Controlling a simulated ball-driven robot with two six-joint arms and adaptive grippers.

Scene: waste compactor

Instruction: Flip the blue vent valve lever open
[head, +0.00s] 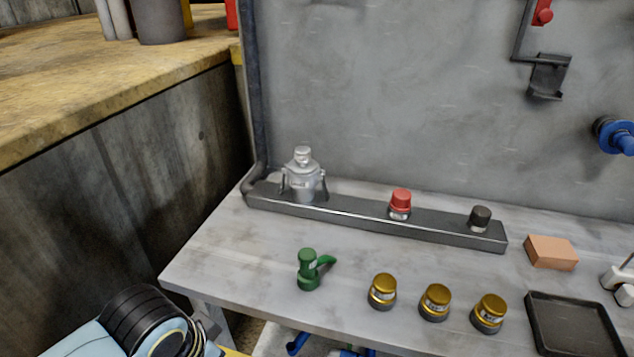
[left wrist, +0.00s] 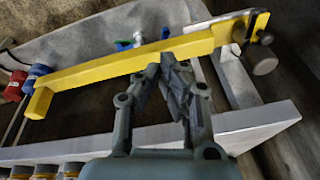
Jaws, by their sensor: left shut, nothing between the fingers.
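A blue fitting (head: 614,136), round with a stub, sits on the grey wall at the right edge of the head view. Small blue parts (head: 300,343) also show below the bench's front edge. In the left wrist view, a small blue-and-white fitting (left wrist: 130,43) shows just beyond a yellow bar. I cannot tell which of these is the vent valve lever. My left gripper (left wrist: 176,60) is shut and empty, its tips overlapping the yellow bar in view; contact cannot be judged. Neither gripper shows in the head view.
The yellow bar (left wrist: 150,66) crosses the wrist view.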

